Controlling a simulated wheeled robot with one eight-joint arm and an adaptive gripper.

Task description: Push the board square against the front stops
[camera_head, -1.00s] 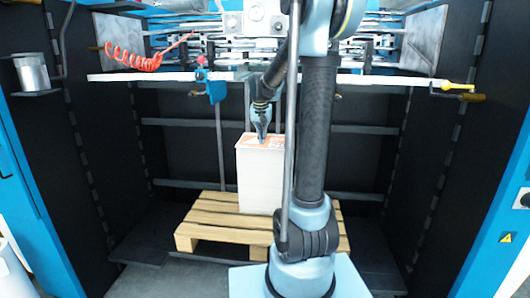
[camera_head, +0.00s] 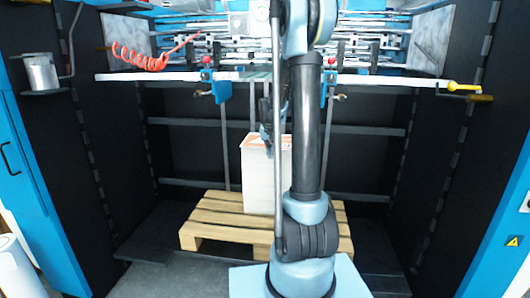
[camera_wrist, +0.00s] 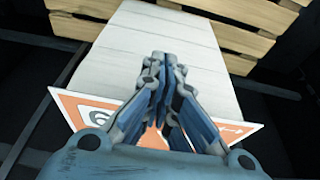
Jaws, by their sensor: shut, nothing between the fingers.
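The board, with an orange and white printed face, lies on top of a tall white stack (camera_head: 259,185). In the wrist view the board (camera_wrist: 95,112) shows its near edge beyond the stack's side (camera_wrist: 190,40), with corners sticking out left and right. My gripper (camera_head: 268,135) is at the top of the stack, partly hidden by my arm. In the wrist view its blue fingers (camera_wrist: 160,60) are together and empty, in front of the board; I cannot tell whether they touch it. Two blue brackets with red knobs, a left one (camera_head: 218,90) and a right one (camera_head: 329,88), hang at the rail; they may be the front stops.
The stack stands on a wooden pallet (camera_head: 230,205). A white rail (camera_head: 160,77) crosses above, with a red coiled hose (camera_head: 140,60) at left and a yellow-handled lever (camera_head: 462,87) at right. Dark side walls flank the bay.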

